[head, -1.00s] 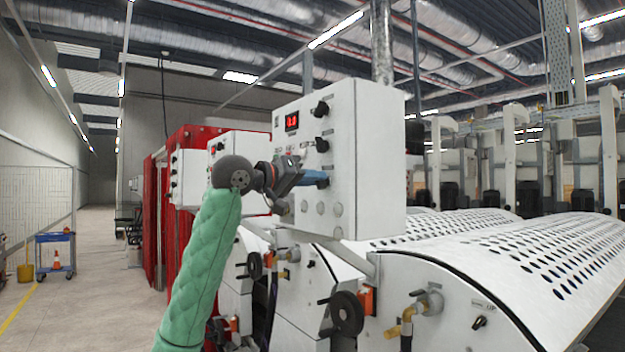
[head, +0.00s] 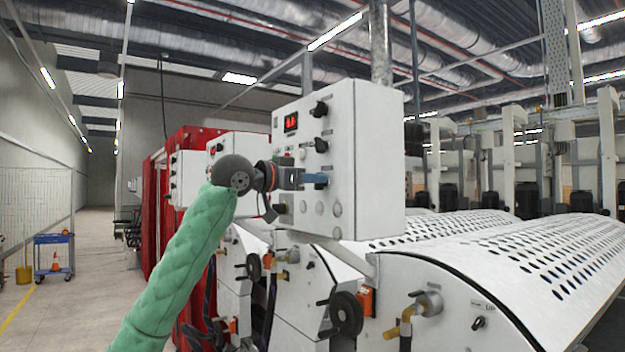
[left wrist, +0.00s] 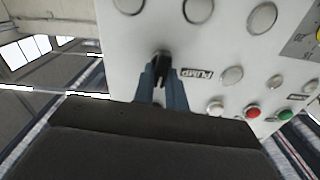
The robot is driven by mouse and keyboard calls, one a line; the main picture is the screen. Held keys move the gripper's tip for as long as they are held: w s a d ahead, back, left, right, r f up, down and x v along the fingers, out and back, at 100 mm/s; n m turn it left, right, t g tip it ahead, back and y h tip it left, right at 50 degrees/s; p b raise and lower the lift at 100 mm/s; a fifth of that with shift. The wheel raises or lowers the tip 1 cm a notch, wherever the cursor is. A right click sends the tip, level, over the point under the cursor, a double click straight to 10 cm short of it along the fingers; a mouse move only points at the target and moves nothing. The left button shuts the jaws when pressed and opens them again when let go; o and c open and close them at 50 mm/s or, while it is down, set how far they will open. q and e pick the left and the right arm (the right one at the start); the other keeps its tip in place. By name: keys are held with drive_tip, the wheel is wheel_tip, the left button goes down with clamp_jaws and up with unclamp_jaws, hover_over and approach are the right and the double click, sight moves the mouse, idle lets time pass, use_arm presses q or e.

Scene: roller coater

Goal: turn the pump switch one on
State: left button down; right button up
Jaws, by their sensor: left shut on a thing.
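The white control box (head: 368,150) carries a red display, black knobs and several round covers on its front. My left gripper (head: 326,179) reaches the box front from the left, with its blue fingers at the panel. In the left wrist view, the fingers (left wrist: 161,84) are shut on a small black pump switch (left wrist: 161,60), one finger on each side. A label reading "PUMP" (left wrist: 197,74) sits right beside this switch. In the head view the fingers hide the switch. The switch's exact angle is hard to tell. My right gripper is not in view.
Black knobs (head: 321,146) sit just above my fingers. A red button (left wrist: 253,111) and a green button (left wrist: 285,115) are on the same panel. A black handwheel (head: 346,314) and a perforated white cover (head: 540,262) lie below. The aisle at left is open.

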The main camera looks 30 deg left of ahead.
use_arm(q)
drive_tip(key=m, duration=0.4)
drive_tip(key=shift+d+m+p, duration=0.15)
drive_tip(key=shift+m+p, duration=0.25)
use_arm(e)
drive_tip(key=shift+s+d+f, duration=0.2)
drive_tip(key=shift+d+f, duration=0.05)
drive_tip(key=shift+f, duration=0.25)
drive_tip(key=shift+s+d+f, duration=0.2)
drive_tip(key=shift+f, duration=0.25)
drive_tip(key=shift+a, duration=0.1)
use_arm(q)
drive_tip(key=c, duration=1.4)
unclamp_jaws()
drive_tip(key=shift+c, duration=0.2)
drive_tip(key=shift+s, duration=0.1)
